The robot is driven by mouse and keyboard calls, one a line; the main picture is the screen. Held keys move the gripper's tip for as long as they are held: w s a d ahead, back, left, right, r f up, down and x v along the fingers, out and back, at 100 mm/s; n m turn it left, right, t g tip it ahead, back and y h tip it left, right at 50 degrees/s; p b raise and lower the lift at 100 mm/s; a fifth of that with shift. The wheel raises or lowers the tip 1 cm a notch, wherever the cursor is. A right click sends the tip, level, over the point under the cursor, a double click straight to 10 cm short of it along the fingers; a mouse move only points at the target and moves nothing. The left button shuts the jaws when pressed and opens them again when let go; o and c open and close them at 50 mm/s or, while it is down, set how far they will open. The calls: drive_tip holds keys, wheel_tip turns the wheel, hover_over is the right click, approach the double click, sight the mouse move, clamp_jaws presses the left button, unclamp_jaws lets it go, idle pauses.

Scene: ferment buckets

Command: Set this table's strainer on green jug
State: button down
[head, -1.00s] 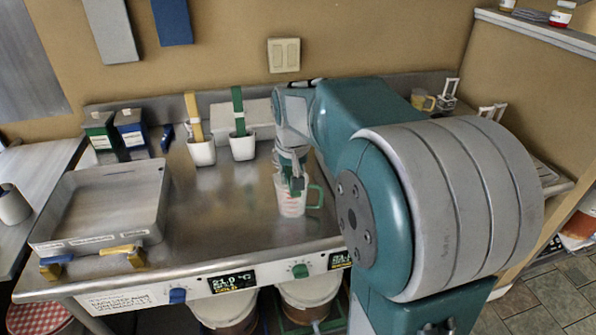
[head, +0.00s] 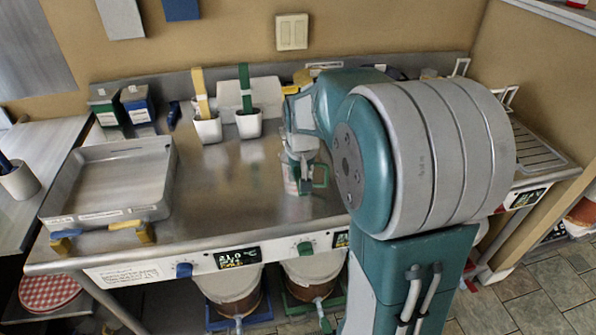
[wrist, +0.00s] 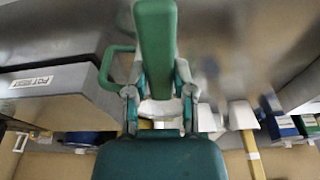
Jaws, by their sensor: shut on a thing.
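The green jug (head: 292,186), a clear cup with a green handle, stands on the steel table in the head view. Its green handle (wrist: 115,68) also shows at the left of the wrist view. My gripper (head: 299,168) is right over the jug, partly hiding its top. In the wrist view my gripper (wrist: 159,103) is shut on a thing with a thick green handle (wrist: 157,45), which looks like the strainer. The strainer's bowl is hidden, so I cannot tell whether it touches the jug's rim.
White pots with a yellow handle (head: 202,92) and a green handle (head: 244,88) stand behind the jug. A shallow steel tray (head: 108,213) lies on the left, with green and blue boxes (head: 138,106) behind it. The table between tray and jug is clear.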

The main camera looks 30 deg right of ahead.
drive_tip(key=shift+w+a, duration=0.1)
idle(0.8)
drive_tip(key=shift+d, duration=0.4)
drive_tip(key=shift+a+f, duration=0.1)
drive_tip(key=shift+f, duration=0.1)
idle(0.4)
